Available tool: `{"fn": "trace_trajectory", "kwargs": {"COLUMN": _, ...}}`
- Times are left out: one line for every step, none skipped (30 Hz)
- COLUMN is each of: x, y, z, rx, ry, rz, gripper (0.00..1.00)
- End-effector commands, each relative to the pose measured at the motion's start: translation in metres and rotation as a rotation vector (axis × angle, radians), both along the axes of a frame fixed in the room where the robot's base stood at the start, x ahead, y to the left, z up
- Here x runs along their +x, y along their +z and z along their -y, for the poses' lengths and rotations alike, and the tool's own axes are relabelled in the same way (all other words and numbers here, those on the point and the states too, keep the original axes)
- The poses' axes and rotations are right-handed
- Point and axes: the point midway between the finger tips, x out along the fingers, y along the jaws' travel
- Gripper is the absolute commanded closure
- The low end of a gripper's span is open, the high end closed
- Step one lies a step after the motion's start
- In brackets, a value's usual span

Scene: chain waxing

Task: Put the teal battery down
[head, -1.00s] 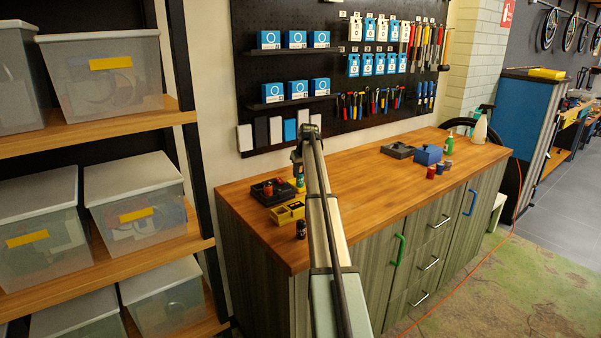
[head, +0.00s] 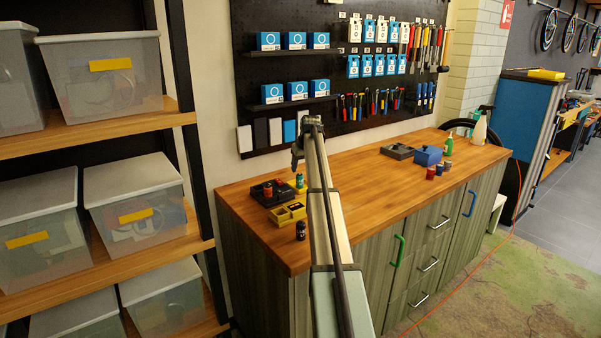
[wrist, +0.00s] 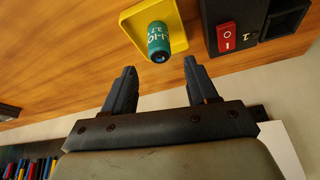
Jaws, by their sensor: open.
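The teal battery (wrist: 158,40) stands on a small yellow pad (wrist: 178,27) on the wooden bench, seen from above in the wrist view. It also shows in the head view (head: 300,181), upright beside the black device, with part of the yellow pad under it. My gripper (wrist: 160,68) is open and empty. Its two fingertips are apart from the battery, which lies just beyond them in the wrist view. In the head view my gripper (head: 296,164) is above and close to the battery; its fingers are small there.
The black device (wrist: 262,30) with a red switch is beside the pad. A yellow compartment tray (head: 289,213) and a dark cylinder (head: 301,230) are near the bench's front edge. A blue box (head: 428,156) and more cylinders stand farther right. The bench middle is clear.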

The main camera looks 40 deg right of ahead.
Motion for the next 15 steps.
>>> {"fn": "trace_trajectory", "kwargs": {"x": -0.005, "y": 0.01, "z": -0.001, "rx": -0.001, "ry": 0.0, "rz": 0.002, "gripper": 0.42}}
{"fn": "trace_trajectory", "kwargs": {"x": -0.007, "y": 0.016, "z": -0.002, "rx": 0.0, "ry": 0.0, "rz": 0.002, "gripper": 0.42}}
{"fn": "trace_trajectory", "kwargs": {"x": -0.01, "y": 0.023, "z": -0.002, "rx": 0.0, "ry": 0.0, "rz": 0.001, "gripper": 0.42}}
{"fn": "trace_trajectory", "kwargs": {"x": -0.012, "y": 0.028, "z": -0.003, "rx": 0.0, "ry": 0.0, "rz": 0.001, "gripper": 0.42}}
{"fn": "trace_trajectory", "kwargs": {"x": -0.014, "y": 0.032, "z": -0.003, "rx": 0.0, "ry": 0.0, "rz": 0.002, "gripper": 0.42}}
{"fn": "trace_trajectory", "kwargs": {"x": -0.016, "y": 0.039, "z": -0.004, "rx": 0.0, "ry": 0.0, "rz": 0.001, "gripper": 0.42}}
{"fn": "trace_trajectory", "kwargs": {"x": -0.018, "y": 0.043, "z": -0.004, "rx": 0.0, "ry": 0.0, "rz": 0.001, "gripper": 0.42}}
{"fn": "trace_trajectory", "kwargs": {"x": -0.019, "y": 0.048, "z": -0.005, "rx": 0.0, "ry": 0.0, "rz": 0.001, "gripper": 0.42}}
{"fn": "trace_trajectory", "kwargs": {"x": -0.022, "y": 0.052, "z": -0.005, "rx": 0.0, "ry": 0.0, "rz": 0.001, "gripper": 0.42}}
{"fn": "trace_trajectory", "kwargs": {"x": -0.023, "y": 0.056, "z": -0.005, "rx": 0.0, "ry": 0.0, "rz": 0.001, "gripper": 0.42}}
{"fn": "trace_trajectory", "kwargs": {"x": -0.024, "y": 0.058, "z": -0.006, "rx": 0.0, "ry": 0.0, "rz": 0.001, "gripper": 0.42}}
{"fn": "trace_trajectory", "kwargs": {"x": -0.025, "y": 0.062, "z": -0.006, "rx": 0.0, "ry": 0.0, "rz": 0.001, "gripper": 0.42}}
{"fn": "trace_trajectory", "kwargs": {"x": -0.026, "y": 0.064, "z": -0.006, "rx": 0.0, "ry": 0.0, "rz": 0.001, "gripper": 0.42}}
{"fn": "trace_trajectory", "kwargs": {"x": -0.027, "y": 0.066, "z": -0.006, "rx": 0.0, "ry": 0.0, "rz": 0.0, "gripper": 0.42}}
{"fn": "trace_trajectory", "kwargs": {"x": -0.028, "y": 0.069, "z": -0.007, "rx": 0.0, "ry": 0.0, "rz": 0.0, "gripper": 0.42}}
